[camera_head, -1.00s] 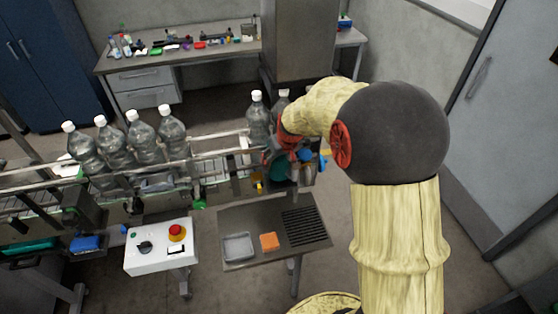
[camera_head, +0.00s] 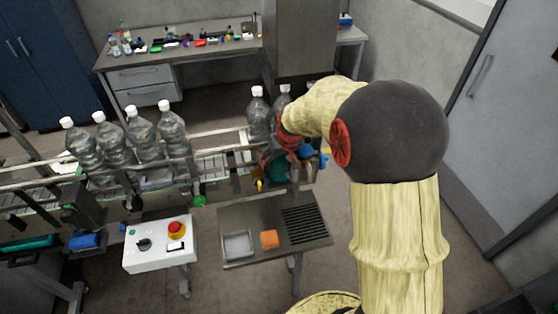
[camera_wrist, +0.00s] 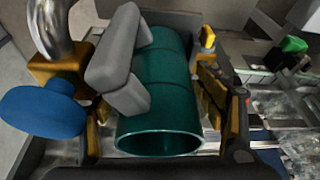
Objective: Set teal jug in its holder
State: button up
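The teal jug (camera_wrist: 165,100) fills the middle of the wrist view, with its round mouth facing the camera and a grey handle (camera_wrist: 118,65) on its left. My gripper (camera_wrist: 160,95) has its gold-and-black fingers on either side of the jug, apart, with narrow gaps visible beside it. The fingers look open around the jug. The far end of the jug is hidden, so I cannot tell what it rests on or where its holder is. In the head view my gripper (camera_head: 283,158) is at the right end of the conveyor, partly hidden by my wrist.
A blue knob (camera_wrist: 40,110) and a shiny metal pipe (camera_wrist: 50,25) are close on the left in the wrist view. Clear bottles (camera_head: 172,135) stand along the conveyor. A small table with a grey tray (camera_head: 238,245) and orange block (camera_head: 269,239) stands in front, beside the control box (camera_head: 160,246).

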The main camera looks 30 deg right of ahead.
jog(key=shift+o, duration=0.7)
jog(key=shift+f, duration=0.1)
jog(key=shift+s+r, duration=0.1)
jog(key=shift+r, duration=0.35)
jog(key=v, duration=1.1)
jog(key=shift+s+a, duration=0.1)
jog(key=shift+s, duration=0.05)
jog(key=shift+a, duration=0.1)
